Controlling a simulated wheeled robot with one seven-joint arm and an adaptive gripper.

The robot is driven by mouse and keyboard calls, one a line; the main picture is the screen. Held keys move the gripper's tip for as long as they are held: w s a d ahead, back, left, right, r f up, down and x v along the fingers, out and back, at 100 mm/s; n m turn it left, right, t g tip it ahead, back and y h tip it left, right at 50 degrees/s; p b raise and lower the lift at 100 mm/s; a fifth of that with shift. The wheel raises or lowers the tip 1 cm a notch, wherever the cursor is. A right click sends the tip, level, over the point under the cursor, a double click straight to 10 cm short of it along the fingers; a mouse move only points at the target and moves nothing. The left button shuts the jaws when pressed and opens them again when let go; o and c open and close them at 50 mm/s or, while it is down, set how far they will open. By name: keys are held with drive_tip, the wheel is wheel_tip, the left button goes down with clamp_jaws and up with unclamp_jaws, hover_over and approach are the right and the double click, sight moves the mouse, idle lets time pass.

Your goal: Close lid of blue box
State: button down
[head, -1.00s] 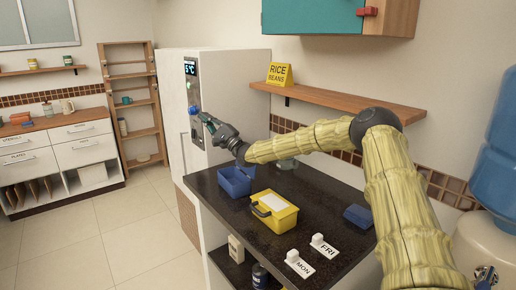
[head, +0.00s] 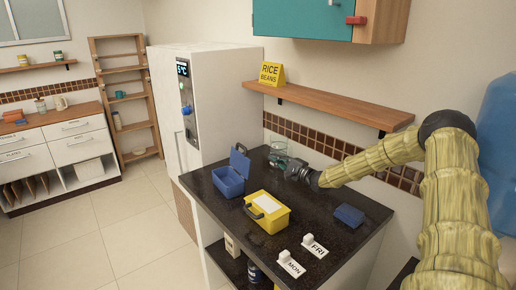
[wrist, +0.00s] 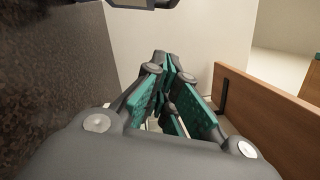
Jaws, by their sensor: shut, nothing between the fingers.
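The blue box (head: 228,182) stands at the far left corner of the dark counter in the head view. Its lid (head: 240,162) is open and stands up at the back of the box. My gripper (head: 279,163) is low over the counter, to the right of the lid and apart from it in the picture. In the wrist view my gripper (wrist: 165,72) shows its teal-padded fingers together, with nothing held. The blue box is not recognisable in the wrist view.
A yellow box (head: 267,211) sits right of the blue box. A clear glass (head: 279,147) stands behind my gripper. A small blue item (head: 349,215) and MON and FRI tags (head: 314,246) lie further right. A wooden shelf (head: 325,103) runs above; the fridge (head: 215,110) stands left.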

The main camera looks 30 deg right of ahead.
sight(240, 159)
drive_tip(key=w+a+r+p, duration=0.2)
drive_tip(key=w+a+p, duration=0.3)
drive_tip(key=w, duration=0.4)
drive_tip(key=shift+w+a+r, duration=0.25)
drive_tip(key=shift+w+a, duration=0.05)
drive_tip(key=shift+a, duration=0.3)
drive_tip(key=shift+a, duration=0.1)
idle(0.3)
drive_tip(key=shift+w+a+n+b, duration=0.1)
drive_tip(key=shift+n+b, duration=0.2)
drive_tip(key=shift+b, duration=0.05)
drive_tip(key=shift+r, duration=0.1)
drive_tip(key=shift+a, duration=0.1)
